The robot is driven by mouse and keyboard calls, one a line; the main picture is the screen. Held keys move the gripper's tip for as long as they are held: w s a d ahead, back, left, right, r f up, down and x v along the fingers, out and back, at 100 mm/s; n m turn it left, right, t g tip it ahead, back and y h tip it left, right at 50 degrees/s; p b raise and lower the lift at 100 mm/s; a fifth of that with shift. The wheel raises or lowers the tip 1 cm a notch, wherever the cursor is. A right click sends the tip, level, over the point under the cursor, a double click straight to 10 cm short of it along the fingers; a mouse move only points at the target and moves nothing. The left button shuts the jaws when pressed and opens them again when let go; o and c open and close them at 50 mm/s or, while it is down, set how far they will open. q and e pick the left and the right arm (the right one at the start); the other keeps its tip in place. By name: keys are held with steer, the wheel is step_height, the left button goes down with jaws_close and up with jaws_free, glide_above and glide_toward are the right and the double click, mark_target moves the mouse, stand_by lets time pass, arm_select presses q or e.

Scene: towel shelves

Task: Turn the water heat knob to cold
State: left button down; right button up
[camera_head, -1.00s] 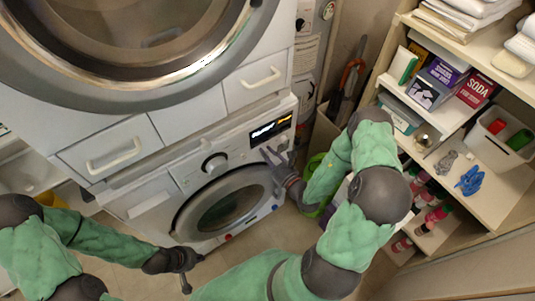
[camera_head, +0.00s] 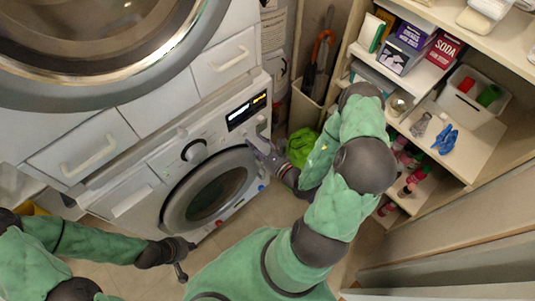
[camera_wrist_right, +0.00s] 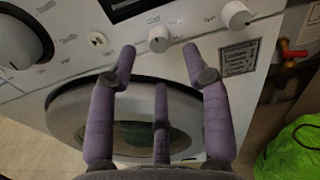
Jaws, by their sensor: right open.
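The front-loading washing machine (camera_head: 130,190) has a large round dial (camera_head: 195,150) and a dark lit display (camera_head: 247,110) on its panel. In the right wrist view, the large dial (camera_wrist_right: 22,42) is at the left. Two small white knobs, a middle one (camera_wrist_right: 160,38) and a right one (camera_wrist_right: 237,15), sit below the display. I cannot read which is the water heat knob. My right gripper (camera_head: 260,146) is at the panel's right end. Its spread purple fingers (camera_wrist_right: 159,55) are open and empty, their upper tips on either side below the middle knob. My left gripper (camera_head: 180,258) hangs low, away from the panel; its fingers are unclear.
The washer door (camera_head: 210,190) lies just below the panel, behind my right fingers. A second machine (camera_head: 100,35) stands above. Shelves (camera_head: 475,145) with boxes and bottles are on the right. A green bag (camera_head: 300,147) lies by my right wrist. A pipe with a red-orange fitting (camera_wrist_right: 290,65) is at right.

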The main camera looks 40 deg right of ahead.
steer(key=s, duration=0.6)
steer(key=shift+s+d, duration=0.3)
steer(key=shift+s, duration=0.1)
steer(key=shift+r, duration=0.1)
